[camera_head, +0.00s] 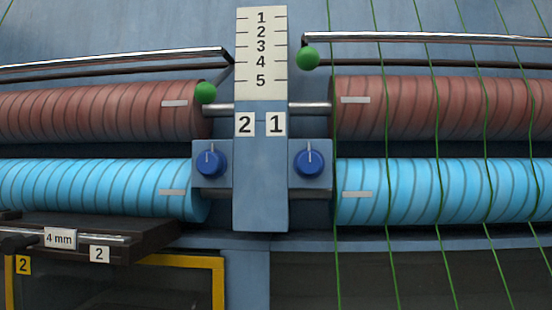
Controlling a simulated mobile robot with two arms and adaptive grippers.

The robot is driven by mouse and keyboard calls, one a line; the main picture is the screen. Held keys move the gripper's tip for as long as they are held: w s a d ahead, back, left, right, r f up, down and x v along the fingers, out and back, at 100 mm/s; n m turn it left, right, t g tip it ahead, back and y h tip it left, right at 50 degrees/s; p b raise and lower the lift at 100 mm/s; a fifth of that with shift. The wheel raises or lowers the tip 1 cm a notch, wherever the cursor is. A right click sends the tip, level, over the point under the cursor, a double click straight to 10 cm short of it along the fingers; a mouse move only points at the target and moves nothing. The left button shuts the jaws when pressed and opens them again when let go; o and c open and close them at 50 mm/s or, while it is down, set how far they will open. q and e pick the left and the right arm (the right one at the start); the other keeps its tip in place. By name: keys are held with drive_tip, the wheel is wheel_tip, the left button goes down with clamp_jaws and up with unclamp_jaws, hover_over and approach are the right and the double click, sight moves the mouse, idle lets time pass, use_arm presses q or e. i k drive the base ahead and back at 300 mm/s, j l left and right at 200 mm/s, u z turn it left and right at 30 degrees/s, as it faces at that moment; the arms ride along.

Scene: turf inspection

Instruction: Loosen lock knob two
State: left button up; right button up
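Two round blue knobs sit on blue-grey blocks on either side of the central post (260,190). The left knob (211,163) is below and left of a white label "2" (244,125). The right knob (309,163) is below and right of a white label "1" (276,125). The pale pointer on each knob stands about upright. Neither of my grippers shows in the head view, and nothing touches the knobs.
Red-brown rollers (100,110) lie above light blue rollers (90,187) on both sides. Green strands (438,150) run down the right side. A scale (262,50) marked 1 to 5 tops the post. A dark bar (110,235) with "4 mm" and "2" labels juts at lower left, above a yellow frame (218,280).

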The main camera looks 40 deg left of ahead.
sight(212, 163)
drive_tip(key=i+l+u, duration=0.1)
drive_tip(key=l+u, duration=0.15)
drive_tip(key=u, duration=0.2)
drive_tip(key=l+u, duration=0.25)
drive_tip(key=u, duration=0.2)
drive_tip(key=l+u, duration=0.25)
drive_tip(key=u, duration=0.2)
